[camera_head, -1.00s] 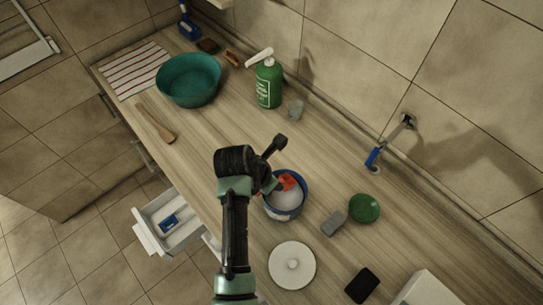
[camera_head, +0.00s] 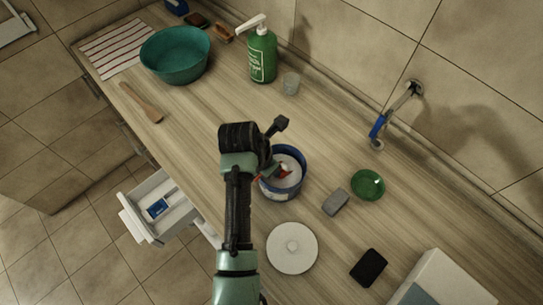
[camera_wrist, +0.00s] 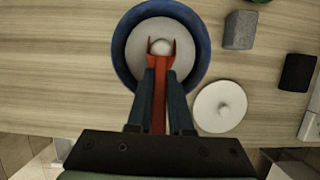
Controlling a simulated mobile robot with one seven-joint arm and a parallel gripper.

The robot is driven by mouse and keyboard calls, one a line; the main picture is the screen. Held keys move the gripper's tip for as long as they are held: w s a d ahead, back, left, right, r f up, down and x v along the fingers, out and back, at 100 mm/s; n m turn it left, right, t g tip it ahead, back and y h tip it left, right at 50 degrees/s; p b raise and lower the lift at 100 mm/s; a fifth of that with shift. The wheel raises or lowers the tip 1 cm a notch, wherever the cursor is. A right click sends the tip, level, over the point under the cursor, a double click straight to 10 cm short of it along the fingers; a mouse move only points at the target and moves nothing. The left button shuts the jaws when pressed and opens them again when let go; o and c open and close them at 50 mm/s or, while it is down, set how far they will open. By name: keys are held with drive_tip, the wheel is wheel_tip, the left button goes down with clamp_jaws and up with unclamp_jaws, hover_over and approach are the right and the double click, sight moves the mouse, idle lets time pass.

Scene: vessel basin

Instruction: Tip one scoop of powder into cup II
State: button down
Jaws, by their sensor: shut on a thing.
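My gripper (camera_head: 268,173) is shut on the handle of a red scoop (camera_head: 286,170). In the wrist view, the gripper (camera_wrist: 160,76) points over the blue tub (camera_wrist: 120,55), and the red scoop (camera_wrist: 159,95) reaches over its white powder. A pale rounded mass shows between the scoop's sides. I cannot tell whether the scoop touches the powder. The tub (camera_head: 304,163) stands on the counter, partly hidden by my arm.
A white round lid (camera_head: 292,247), grey block (camera_head: 335,202), green round dish (camera_head: 368,184) and black block (camera_head: 369,267) lie near the tub. The pump bottle (camera_head: 262,55), teal basin (camera_head: 176,55) and wooden spatula (camera_head: 142,102) are farther off. A drawer (camera_head: 160,208) stands open.

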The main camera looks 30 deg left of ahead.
drive_tip(key=shift+f+b, duration=0.35)
drive_tip(key=shift+f, duration=0.2)
wheel_tip(320, 180, up, 9)
drive_tip(key=p, duration=0.9)
drive_tip(key=shift+f, duration=0.2)
drive_tip(key=shift+s+a+t+h+p, duration=0.1)
drive_tip(key=shift+s+t+h+p, duration=0.2)
drive_tip(key=shift+s+t+p, duration=0.25)
drive_tip(key=shift+s+a+r+t+h, duration=0.2)
drive_tip(key=shift+s+t+h, duration=0.1)
drive_tip(key=shift+t, duration=0.75)
drive_tip(key=shift+s+a+r+t+h+b, duration=0.1)
drive_tip(key=shift+s+r+t+h+b, duration=0.15)
drive_tip(key=shift+t+b, duration=0.3)
drive_tip(key=shift+s+a+r+t+h+b, duration=0.1)
drive_tip(key=shift+s+r+t+h+b, duration=0.15)
drive_tip(key=shift+t, duration=0.4)
drive_tip(key=shift+s+a+r+t+b, duration=0.15)
drive_tip(key=shift+r+t+b, duration=0.25)
drive_tip(key=shift+t, duration=0.3)
drive_tip(key=shift+f, duration=0.1)
